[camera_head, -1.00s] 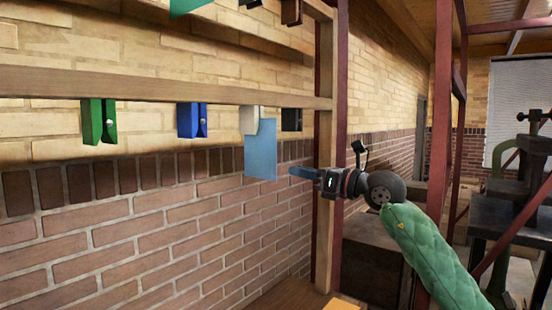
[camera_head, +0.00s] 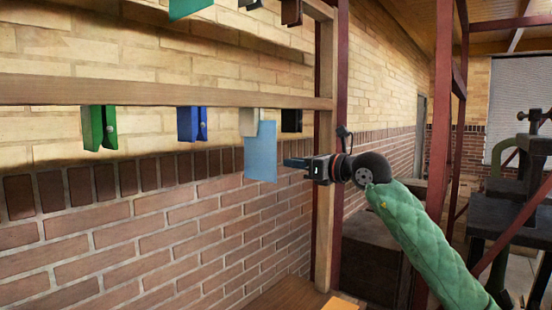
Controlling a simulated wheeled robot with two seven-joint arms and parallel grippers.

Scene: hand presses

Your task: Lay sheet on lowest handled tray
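A light blue sheet (camera_head: 261,152) hangs upright from a pale clip (camera_head: 249,122) on the lower wooden rail. My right gripper (camera_head: 287,162) points left, with its fingertips close to the sheet's right edge. From this view I cannot tell whether the fingers touch the sheet or whether they are open or shut. My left gripper is not in view. No handled tray shows.
Green (camera_head: 98,128), blue (camera_head: 192,123) and black (camera_head: 291,120) clips hang along the same wooden rail (camera_head: 150,90). A wooden post (camera_head: 325,200) stands behind my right gripper. Dark presses (camera_head: 505,210) stand at the right. A brick wall lies behind the rail.

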